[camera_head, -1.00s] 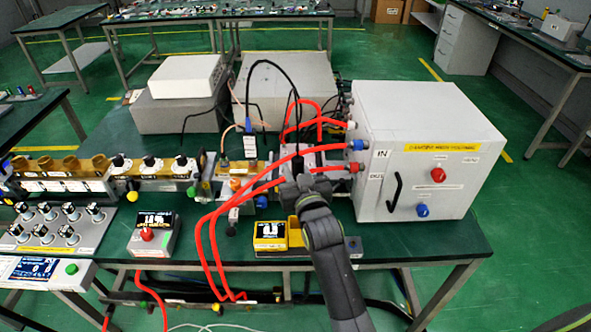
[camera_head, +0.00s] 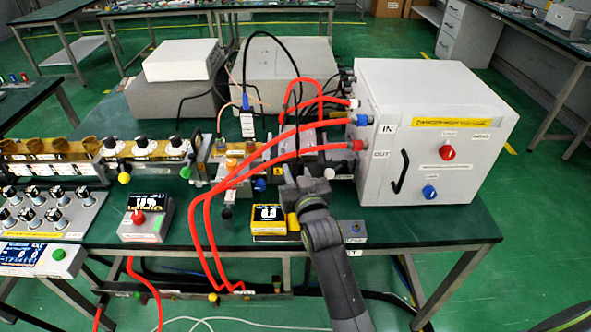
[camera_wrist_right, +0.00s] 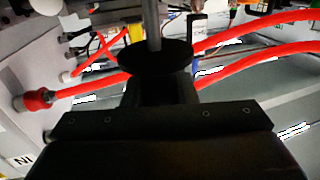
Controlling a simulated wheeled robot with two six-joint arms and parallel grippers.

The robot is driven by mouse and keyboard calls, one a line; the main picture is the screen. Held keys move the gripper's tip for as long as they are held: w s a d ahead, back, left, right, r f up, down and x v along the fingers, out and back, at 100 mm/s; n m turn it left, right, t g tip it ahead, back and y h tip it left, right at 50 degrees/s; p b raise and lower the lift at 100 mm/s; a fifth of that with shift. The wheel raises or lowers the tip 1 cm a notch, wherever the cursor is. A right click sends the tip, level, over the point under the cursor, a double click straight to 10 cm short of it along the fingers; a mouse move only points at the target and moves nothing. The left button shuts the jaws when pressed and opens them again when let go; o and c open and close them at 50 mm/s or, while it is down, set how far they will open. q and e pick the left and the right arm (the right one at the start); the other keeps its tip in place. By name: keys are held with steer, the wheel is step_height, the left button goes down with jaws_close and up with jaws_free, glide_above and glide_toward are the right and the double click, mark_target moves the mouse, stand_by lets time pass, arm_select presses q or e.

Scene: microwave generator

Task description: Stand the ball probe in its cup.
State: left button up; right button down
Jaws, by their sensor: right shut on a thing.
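My right gripper (camera_head: 296,184) is over the bench's front middle, its fingers largely hidden by the wrist in the head view. In the right wrist view it is shut on a dark, round-flanged piece (camera_wrist_right: 155,57) with a grey rod (camera_wrist_right: 152,20) rising from it. This looks like the ball probe; its ball end is not distinguishable. I cannot identify the cup with certainty; a small grey block with a round top spot (camera_head: 354,229) sits at the bench's front edge, right of my forearm. My left gripper is not in view.
A white cabinet (camera_head: 440,110) stands right of the gripper. Red hoses (camera_head: 240,172) arch from it close to the gripper. A yellow meter (camera_head: 268,220) is just left of my arm; a red-button box (camera_head: 146,218) is farther left. Bare green bench top (camera_head: 440,232) shows at front right.

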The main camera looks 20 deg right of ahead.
steer(key=shift+f+b, duration=1.4)
steer(key=shift+f, duration=0.85)
steer(key=c, duration=1.1)
jaws_free()
